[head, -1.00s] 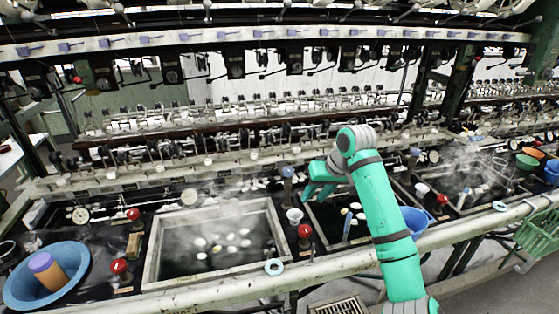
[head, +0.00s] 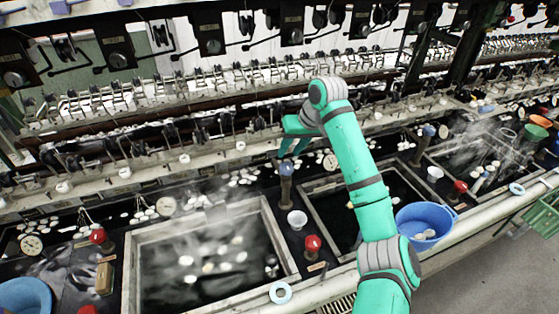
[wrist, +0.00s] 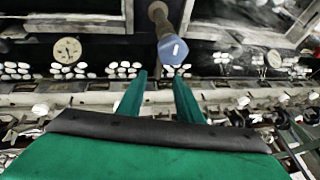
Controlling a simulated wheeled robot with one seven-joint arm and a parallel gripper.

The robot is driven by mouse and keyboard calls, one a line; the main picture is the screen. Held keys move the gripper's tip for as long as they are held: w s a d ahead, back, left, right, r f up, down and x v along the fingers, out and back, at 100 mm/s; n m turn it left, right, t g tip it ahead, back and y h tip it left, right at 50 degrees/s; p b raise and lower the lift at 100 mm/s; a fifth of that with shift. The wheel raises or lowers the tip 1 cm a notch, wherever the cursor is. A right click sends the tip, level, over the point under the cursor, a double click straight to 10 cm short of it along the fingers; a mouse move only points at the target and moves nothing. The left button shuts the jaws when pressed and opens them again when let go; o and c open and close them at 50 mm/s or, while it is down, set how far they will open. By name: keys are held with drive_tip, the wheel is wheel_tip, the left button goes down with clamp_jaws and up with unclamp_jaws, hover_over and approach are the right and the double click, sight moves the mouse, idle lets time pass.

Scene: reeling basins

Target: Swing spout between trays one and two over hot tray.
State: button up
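The spout between trays one and two, brown with a blue cap (head: 286,170), stands on the dark strip between the two trays. Tray one (head: 131,270), on the left, steams and holds floating white cocoons. Tray two (head: 310,205), on the right, is dark, partly behind my arm. My gripper (head: 291,149) is just behind the blue cap in the head view. In the wrist view, my gripper's (wrist: 160,76) two green fingers are apart with nothing between them. The blue cap (wrist: 172,51) lies just beyond the right fingertip; I cannot tell whether they touch.
A white cup (head: 297,218) and a red knob (head: 313,243) stand on the same strip. A blue basin (head: 425,222) is right of my arm. Dial gauges (head: 166,206) and the reeling bench with fittings (head: 150,172) run behind the trays. A pale rail edges the front.

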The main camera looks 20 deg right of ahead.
drive_tip(key=x, duration=0.9)
drive_tip(key=shift+w+a+f, duration=0.15)
drive_tip(key=shift+f, duration=0.1)
drive_tip(key=shift+c, duration=0.4)
clamp_jaws()
